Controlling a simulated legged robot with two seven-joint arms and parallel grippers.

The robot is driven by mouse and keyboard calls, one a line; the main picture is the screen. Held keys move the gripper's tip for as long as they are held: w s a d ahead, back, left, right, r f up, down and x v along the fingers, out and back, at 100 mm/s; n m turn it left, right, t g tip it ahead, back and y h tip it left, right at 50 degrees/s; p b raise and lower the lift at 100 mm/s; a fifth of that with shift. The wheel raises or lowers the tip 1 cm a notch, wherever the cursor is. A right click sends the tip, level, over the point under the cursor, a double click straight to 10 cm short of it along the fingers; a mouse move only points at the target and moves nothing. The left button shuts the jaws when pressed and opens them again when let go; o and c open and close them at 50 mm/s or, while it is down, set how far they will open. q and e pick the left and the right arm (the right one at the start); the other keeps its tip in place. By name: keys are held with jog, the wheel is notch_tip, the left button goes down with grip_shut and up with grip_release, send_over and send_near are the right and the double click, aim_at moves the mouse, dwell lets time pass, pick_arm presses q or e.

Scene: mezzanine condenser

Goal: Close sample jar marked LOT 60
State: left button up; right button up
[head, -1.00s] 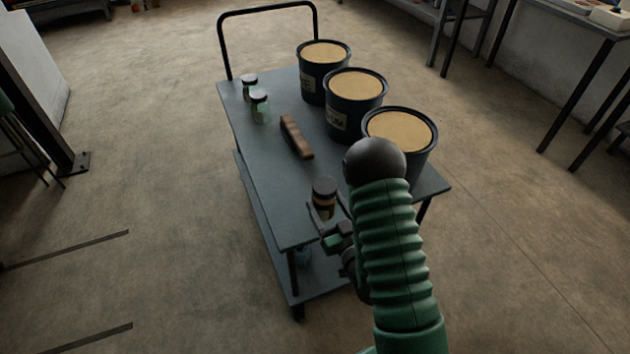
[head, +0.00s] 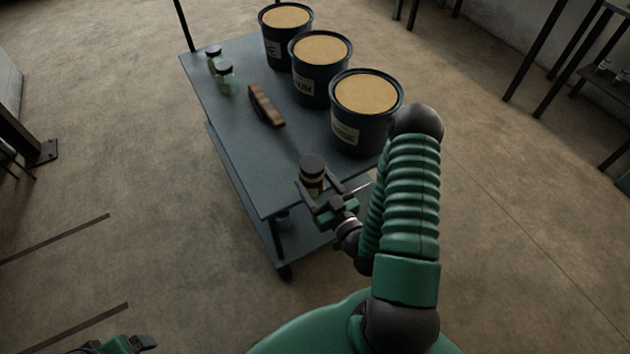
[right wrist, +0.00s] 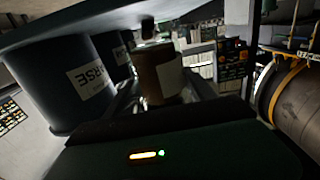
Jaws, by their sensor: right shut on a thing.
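A jar with a dark lid and brown contents (head: 312,178) is at the near end of the cart top. My right gripper (head: 322,192) is shut on its body, with a finger on either side. In the right wrist view the jar (right wrist: 158,72) is upright between the fingers and carries a pale label that I cannot read. I cannot tell whether its lid is fully seated, or whether the jar touches the cart. Two greenish jars with dark lids, one farther back (head: 214,58) and one nearer (head: 225,80), stand at the cart's far left. My left gripper (head: 135,345) shows partly at the bottom left.
The grey cart (head: 225,125) carries a brown block or brush (head: 266,105) in its middle. Three dark tubs with tan contents (head: 367,115) line its right side, the nearest one close to my right arm. Floor is clear left of the cart.

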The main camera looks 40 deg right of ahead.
grip_shut()
jog(key=w+a+r+n+y, duration=0.15)
jog(key=w+a, duration=0.25)
jog(key=a, duration=0.4)
jog(key=w+a+n+y, duration=0.1)
jog(key=w+a+y, duration=0.2)
jog(key=w+a, duration=0.35)
notch_tip(320, 180, up, 19)
jog(key=s+a+p, duration=0.1)
jog(key=a+p, duration=0.1)
jog(key=p, duration=1.6)
jog(key=shift+s+p, duration=0.15)
jog(key=shift+p, duration=0.15)
jog(key=shift+a+f+h, duration=0.1)
jog(key=shift+h, duration=0.15)
jog(key=shift+a, duration=0.1)
